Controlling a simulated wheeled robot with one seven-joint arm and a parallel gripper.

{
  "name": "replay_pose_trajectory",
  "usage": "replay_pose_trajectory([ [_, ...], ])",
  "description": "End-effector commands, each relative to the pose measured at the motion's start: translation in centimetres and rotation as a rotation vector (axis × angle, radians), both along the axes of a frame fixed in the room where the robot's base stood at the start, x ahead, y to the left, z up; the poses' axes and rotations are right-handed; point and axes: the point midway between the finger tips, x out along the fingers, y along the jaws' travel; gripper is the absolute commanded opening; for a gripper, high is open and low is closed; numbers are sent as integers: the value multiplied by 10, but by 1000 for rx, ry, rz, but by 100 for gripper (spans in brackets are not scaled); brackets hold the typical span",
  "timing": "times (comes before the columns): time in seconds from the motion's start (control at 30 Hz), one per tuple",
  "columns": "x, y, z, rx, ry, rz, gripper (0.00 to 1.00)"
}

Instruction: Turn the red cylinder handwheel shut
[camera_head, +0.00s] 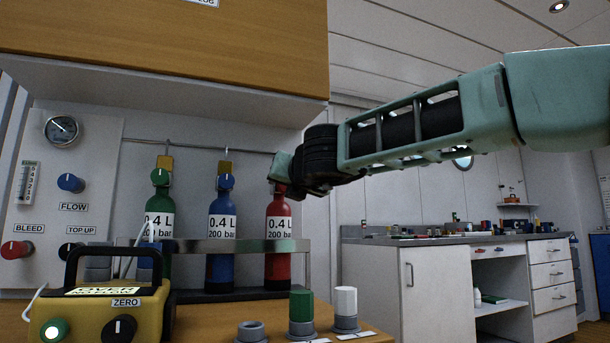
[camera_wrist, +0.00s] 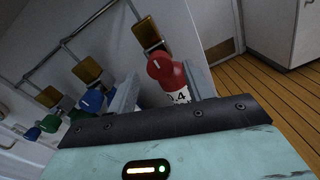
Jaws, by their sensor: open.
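The red cylinder (camera_head: 278,210) stands upright at the right end of the rack, with a white "0.4 L 200 bar" label. In the wrist view its red handwheel (camera_wrist: 160,66) with a pale pointer line shows beyond the fingers, and the red body and label show partly between them. My gripper (camera_wrist: 162,88) is open, one finger on each side of the cylinder's top as seen there. I cannot tell whether either finger touches it. In the head view my gripper (camera_head: 285,170) is at the top of the red cylinder and hides its handwheel.
The blue cylinder (camera_head: 221,250) and green cylinder (camera_head: 159,204) stand to the left. A metal rail (camera_head: 250,245) crosses in front of the cylinders. A yellow analyser box (camera_head: 90,318) and several capped fittings (camera_head: 301,305) are nearer. A wooden cabinet (camera_head: 180,40) hangs above.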

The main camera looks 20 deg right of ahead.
Motion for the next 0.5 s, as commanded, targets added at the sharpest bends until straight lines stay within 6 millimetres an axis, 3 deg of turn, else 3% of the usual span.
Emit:
replay_pose_trajectory([
  [0.5, -124, 7, -1, 2, -3, 6, 51],
])
